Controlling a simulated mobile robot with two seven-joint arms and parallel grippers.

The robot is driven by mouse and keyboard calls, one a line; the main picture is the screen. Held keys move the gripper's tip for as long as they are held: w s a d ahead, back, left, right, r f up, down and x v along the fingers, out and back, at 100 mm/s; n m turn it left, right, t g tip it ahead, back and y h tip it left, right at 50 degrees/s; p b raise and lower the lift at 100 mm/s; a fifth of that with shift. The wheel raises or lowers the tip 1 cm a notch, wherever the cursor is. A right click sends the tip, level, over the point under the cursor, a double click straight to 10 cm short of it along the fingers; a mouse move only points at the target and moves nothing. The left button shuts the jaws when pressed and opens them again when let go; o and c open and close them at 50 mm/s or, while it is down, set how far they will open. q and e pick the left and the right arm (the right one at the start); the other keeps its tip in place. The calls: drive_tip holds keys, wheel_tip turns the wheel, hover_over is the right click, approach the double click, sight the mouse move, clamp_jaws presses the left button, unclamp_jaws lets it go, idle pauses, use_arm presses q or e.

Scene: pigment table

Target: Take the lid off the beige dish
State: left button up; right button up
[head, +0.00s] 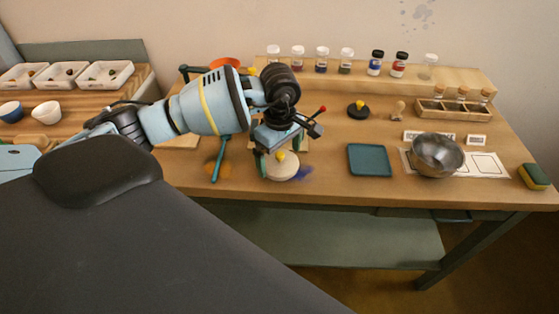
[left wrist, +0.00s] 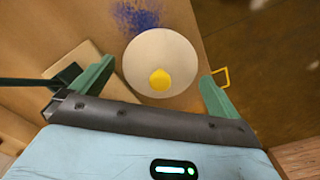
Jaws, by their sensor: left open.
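The beige dish (head: 281,172) stands on the table near its front edge, with its round pale lid on top. The lid's yellow knob (head: 281,156) points up; the lid (left wrist: 150,60) and knob (left wrist: 160,80) also show in the left wrist view. My left gripper (head: 278,160) is open above the dish, one green finger on either side of the knob, not touching it. In the left wrist view the gripper (left wrist: 155,85) has its fingers wide apart, with the knob between them. The dish body is mostly hidden below the lid. My right gripper is not in view.
A teal tray (head: 369,160) and a metal bowl (head: 437,155) stand to the right. Several jars line the back shelf (head: 459,75). The table's front edge is close to the dish.

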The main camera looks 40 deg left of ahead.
sight(278, 155)
use_arm(q)
drive_tip(key=c, duration=0.9)
drive_tip(key=shift+o, duration=0.2)
drive_tip(key=shift+r, duration=0.15)
drive_tip(key=shift+r, duration=0.55)
drive_tip(key=shift+s+a+r, duration=0.1)
drive_tip(key=shift+s+r, duration=0.1)
drive_tip(key=shift+r, duration=0.9)
drive_tip(key=s+a+b, duration=0.1)
drive_tip(key=s+a, duration=0.1)
drive_tip(key=s, duration=0.5)
drive_tip(key=s+a+r+b, duration=0.1)
drive_tip(key=s+a, duration=0.2)
drive_tip(key=s, duration=0.4)
drive_tip(key=shift+s+a+r, duration=0.15)
drive_tip(key=shift+s+r, duration=0.05)
drive_tip(key=shift+s, duration=0.15)
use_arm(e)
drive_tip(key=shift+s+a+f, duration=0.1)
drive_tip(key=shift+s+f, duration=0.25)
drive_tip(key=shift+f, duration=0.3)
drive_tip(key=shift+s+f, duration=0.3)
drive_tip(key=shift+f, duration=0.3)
